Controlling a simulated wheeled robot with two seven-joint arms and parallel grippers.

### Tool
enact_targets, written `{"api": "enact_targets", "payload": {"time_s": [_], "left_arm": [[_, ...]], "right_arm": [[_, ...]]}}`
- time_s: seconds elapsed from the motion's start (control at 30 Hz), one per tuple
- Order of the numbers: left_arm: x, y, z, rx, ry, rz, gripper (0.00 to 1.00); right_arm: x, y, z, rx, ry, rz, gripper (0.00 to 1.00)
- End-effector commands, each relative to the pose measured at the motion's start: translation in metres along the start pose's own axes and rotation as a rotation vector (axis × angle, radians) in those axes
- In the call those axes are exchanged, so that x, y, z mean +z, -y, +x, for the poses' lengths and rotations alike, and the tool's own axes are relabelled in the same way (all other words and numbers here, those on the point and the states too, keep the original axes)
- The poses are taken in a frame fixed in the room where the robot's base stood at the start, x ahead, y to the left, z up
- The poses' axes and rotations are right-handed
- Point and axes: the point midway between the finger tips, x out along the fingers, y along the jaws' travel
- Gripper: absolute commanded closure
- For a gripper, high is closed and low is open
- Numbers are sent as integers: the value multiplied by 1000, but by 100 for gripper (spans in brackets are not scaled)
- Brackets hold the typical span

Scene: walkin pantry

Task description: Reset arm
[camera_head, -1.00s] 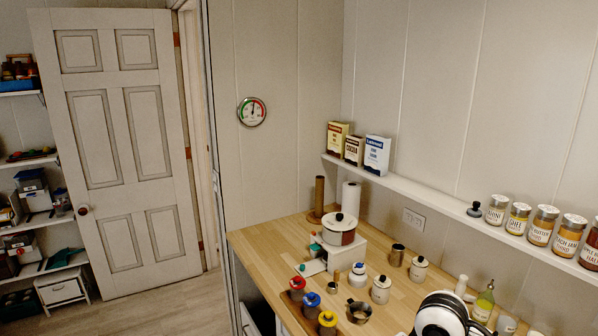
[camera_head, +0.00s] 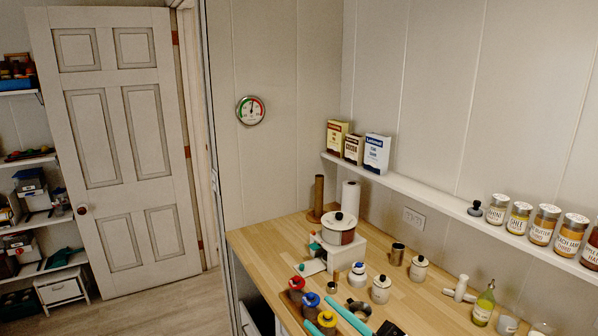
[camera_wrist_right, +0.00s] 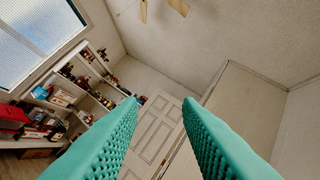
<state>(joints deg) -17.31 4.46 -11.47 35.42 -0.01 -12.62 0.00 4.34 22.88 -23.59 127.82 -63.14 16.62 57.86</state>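My right gripper (camera_head: 317,309) shows at the bottom edge of the head view, with two teal fingers pointing up and to the left over the front of the wooden counter (camera_head: 275,243). In the right wrist view my right gripper (camera_wrist_right: 160,101) is open, with its ridged teal fingers apart and nothing between them. That view is tilted up toward the ceiling, a white door and shelves. My left gripper is in neither view.
Jars (camera_head: 541,224) line a wall shelf. Floor left of the counter is clear.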

Motion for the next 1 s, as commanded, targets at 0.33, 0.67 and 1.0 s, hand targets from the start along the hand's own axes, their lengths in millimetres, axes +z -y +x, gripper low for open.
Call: {"api": "enact_targets", "payload": {"time_s": [0.33,0.67,1.0], "left_arm": [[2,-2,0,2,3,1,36],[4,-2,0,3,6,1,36],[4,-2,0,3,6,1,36]], "right_arm": [[-102,53,-126,-649,-705,237,68],[-137,-53,-278,-595,-1514,544,68],[-91,-146,-349,-258,-1927,797,68]]}}
